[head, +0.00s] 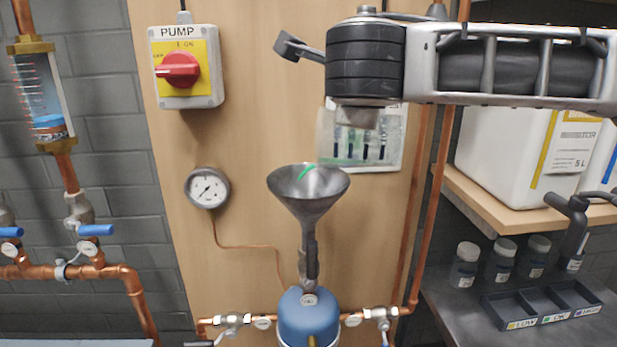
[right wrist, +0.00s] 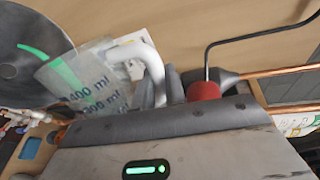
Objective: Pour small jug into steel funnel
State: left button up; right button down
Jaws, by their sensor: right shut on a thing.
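The steel funnel (head: 308,190) stands upright above the blue vessel (head: 308,318) in the middle of the head view. The small jug (head: 328,135) is translucent and hangs over the funnel's right side, partly hidden by my right gripper (head: 360,112). My right gripper is shut on the jug's white handle (right wrist: 150,62). In the right wrist view the jug (right wrist: 85,85) is tilted, with its open end towards the funnel (right wrist: 25,45). Green shows inside the jug, and a green streak shows in the funnel's mouth. My left gripper is out of view.
The PUMP switch (head: 180,68) and a pressure gauge (head: 207,188) are on the wooden panel left of the funnel. Copper pipes (head: 428,200) run beside it. Right, a shelf holds a white canister (head: 510,150), above small bottles (head: 466,265) and a dark tray (head: 535,312).

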jog(key=shift+a+r, duration=0.1)
jog(key=shift+s+d+f+m+y, duration=0.2)
jog(key=shift+d+f+m+y, duration=0.1)
jog(key=shift+d+f+m, duration=0.4)
jog(key=shift+d+r, duration=0.15)
jog(key=shift+d, duration=0.15)
